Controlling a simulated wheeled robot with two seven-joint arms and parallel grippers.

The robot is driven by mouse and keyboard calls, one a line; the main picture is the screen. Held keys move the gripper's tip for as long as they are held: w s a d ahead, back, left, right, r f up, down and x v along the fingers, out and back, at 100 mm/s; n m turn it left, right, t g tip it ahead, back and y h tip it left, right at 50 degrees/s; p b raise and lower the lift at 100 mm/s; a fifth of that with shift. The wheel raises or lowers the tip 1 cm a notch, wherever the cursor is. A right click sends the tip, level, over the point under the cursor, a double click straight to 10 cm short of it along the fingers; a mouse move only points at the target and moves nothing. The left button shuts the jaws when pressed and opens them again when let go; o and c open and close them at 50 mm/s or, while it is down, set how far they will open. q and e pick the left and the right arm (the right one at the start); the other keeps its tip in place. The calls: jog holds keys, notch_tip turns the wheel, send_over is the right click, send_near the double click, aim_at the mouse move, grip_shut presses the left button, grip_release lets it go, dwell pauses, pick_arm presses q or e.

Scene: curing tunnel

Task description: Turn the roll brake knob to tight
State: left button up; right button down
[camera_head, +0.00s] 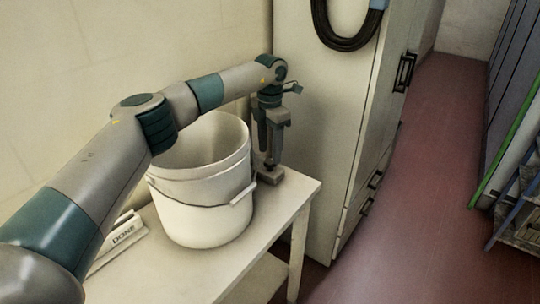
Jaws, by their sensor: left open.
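My left arm reaches in from the left, over a white bucket, and my left gripper (269,148) points down at the far right corner of a pale table. The gripper is open. A small grey-brown fixture (270,175) stands on the table right under the fingers, behind the bucket's handle. The fingers overlap its upper part in the picture, so I cannot tell whether they touch it. I cannot make out the roll brake knob or its setting clearly. My right gripper is not in view.
The white bucket (203,205) stands left of the fixture on the table (290,205). A tall cream cabinet (325,120) with a hanging black cable (345,40) stands close right. The red floor beyond is clear.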

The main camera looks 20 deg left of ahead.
aim_at(270, 161)
pick_arm(q)
notch_tip(270, 161, up, 15)
jog(key=shift+f+b, duration=0.15)
jog(key=shift+b, duration=0.3)
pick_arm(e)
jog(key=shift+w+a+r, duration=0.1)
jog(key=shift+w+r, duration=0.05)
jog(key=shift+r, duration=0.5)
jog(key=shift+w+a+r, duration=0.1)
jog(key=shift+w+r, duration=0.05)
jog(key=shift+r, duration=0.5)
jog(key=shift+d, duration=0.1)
